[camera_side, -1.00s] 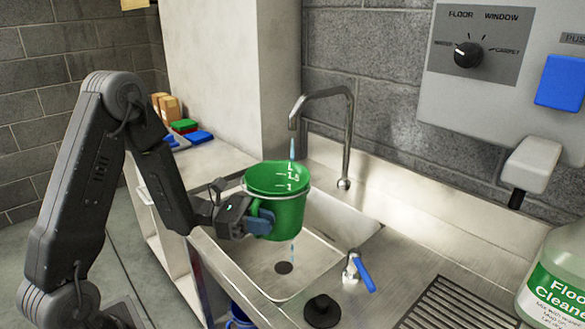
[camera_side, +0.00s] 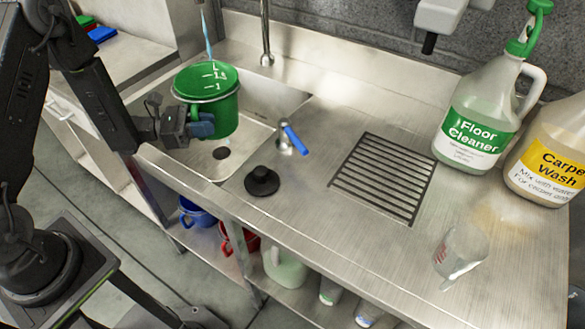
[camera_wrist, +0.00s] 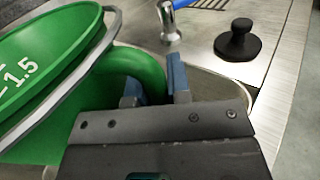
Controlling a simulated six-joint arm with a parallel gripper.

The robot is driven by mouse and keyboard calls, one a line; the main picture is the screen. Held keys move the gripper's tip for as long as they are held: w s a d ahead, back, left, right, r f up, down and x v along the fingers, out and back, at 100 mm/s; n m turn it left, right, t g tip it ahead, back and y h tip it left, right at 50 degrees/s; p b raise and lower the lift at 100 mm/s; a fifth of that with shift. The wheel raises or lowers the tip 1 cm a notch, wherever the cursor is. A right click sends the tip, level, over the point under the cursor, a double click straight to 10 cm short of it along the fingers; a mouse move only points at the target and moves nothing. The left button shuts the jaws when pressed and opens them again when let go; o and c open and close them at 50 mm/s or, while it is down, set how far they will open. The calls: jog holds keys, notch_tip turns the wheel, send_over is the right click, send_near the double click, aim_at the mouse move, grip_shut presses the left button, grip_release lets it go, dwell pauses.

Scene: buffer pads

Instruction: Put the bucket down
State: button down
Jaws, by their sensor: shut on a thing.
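The green bucket (camera_side: 222,108), marked with white scale lines, hangs upright over the sink (camera_side: 270,104) at the left of the side view. My gripper (camera_side: 200,124) is shut on its handle, at the bucket's near side. In the wrist view, the bucket (camera_wrist: 45,75) fills the left, and my gripper's blue fingers (camera_wrist: 155,88) stand around the green handle. A thin stream of water (camera_side: 205,38) falls behind the bucket's rim; where it lands is hidden.
A drain grate (camera_side: 383,178) lies in the steel counter right of the sink. A blue tap lever (camera_side: 295,139) and a black stopper (camera_side: 262,181) stand between.

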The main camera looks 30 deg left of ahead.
notch_tip(320, 180, up, 18)
jog(key=s+d+m+g+h, duration=0.1)
jog(key=s+d+m+g, duration=0.3)
jog(key=d, duration=0.7)
jog(key=s+d+f+m+g+h, duration=0.1)
jog(key=d+m+g, duration=0.2)
jog(key=d+g, duration=0.5)
jog(key=s+d+m+g+h, duration=0.1)
jog(key=s+d+m+g, duration=0.15)
jog(key=d, duration=1.05)
notch_tip(320, 180, down, 14)
jog(key=shift+h, duration=0.3)
jog(key=shift+f, duration=0.35)
jog(key=c, duration=1.5)
grip_release()
jog(key=shift+f, duration=0.15)
jog(key=o, duration=0.4)
